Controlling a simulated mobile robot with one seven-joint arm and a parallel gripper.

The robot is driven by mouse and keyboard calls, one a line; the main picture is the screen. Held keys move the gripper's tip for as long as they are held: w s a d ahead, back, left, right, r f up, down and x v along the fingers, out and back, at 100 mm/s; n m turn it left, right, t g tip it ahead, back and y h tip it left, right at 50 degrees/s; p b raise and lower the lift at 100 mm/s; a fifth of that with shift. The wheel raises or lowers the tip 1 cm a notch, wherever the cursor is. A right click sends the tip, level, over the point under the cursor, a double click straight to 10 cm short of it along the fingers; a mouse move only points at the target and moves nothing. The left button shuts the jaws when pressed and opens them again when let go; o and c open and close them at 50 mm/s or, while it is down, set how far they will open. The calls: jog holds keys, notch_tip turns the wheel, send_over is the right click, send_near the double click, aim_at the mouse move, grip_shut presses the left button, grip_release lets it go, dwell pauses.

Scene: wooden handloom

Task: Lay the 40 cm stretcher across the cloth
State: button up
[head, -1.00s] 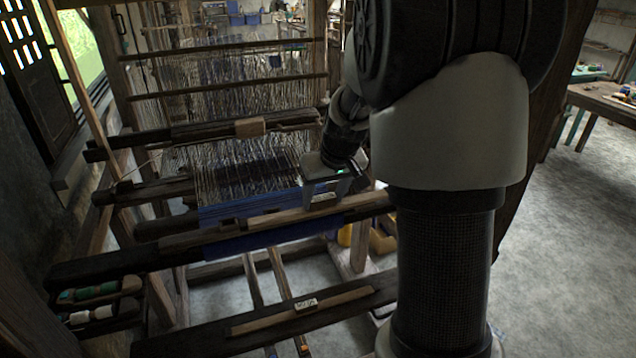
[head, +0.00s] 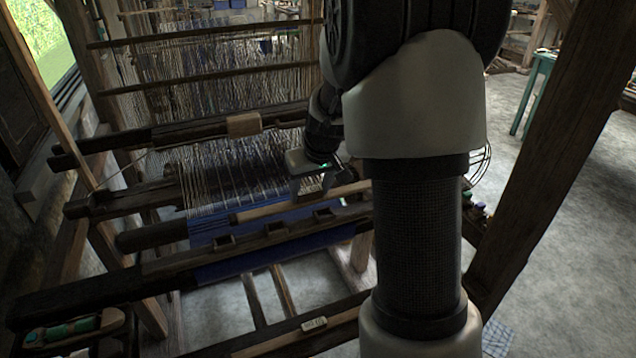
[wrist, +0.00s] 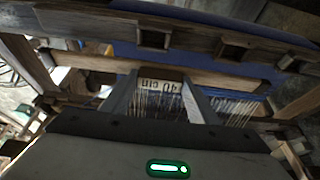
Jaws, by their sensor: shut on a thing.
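The 40 cm stretcher (head: 262,211) is a pale wooden bar. It runs across the blue cloth (head: 205,231), behind the notched front beam and roughly parallel to it. My gripper (head: 312,192) is shut on the stretcher right of its visible middle. The wrist view shows the bar (wrist: 225,77) and its upside-down "40 cm" label (wrist: 160,86) between my two fingers (wrist: 160,102). I cannot tell whether the bar touches the cloth or is just above it. My arm hides the bar's right end in the head view.
Warp threads (head: 215,165) and a dark crossbar with a wooden block (head: 243,124) stand behind. Another labelled pale bar (head: 280,338) lies lower in front. A thick post (head: 560,150) rises at right.

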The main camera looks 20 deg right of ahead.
aim_at(270, 212)
jog(key=a+p, duration=0.5)
jog(key=a, duration=0.5)
jog(key=shift+a+r, duration=0.2)
notch_tip(270, 212, down, 3)
jog(key=shift+d+r+b, duration=0.1)
jog(key=shift+b, duration=1)
jog(key=shift+w+f+b, duration=0.1)
jog(key=shift+f+b, duration=0.6)
jog(key=shift+f, duration=0.1)
jog(key=shift+f, duration=0.2)
jog(key=o, duration=1.2)
jog(key=p+v, duration=0.1)
jog(key=v, duration=1.6)
jog(key=shift+r, duration=0.25)
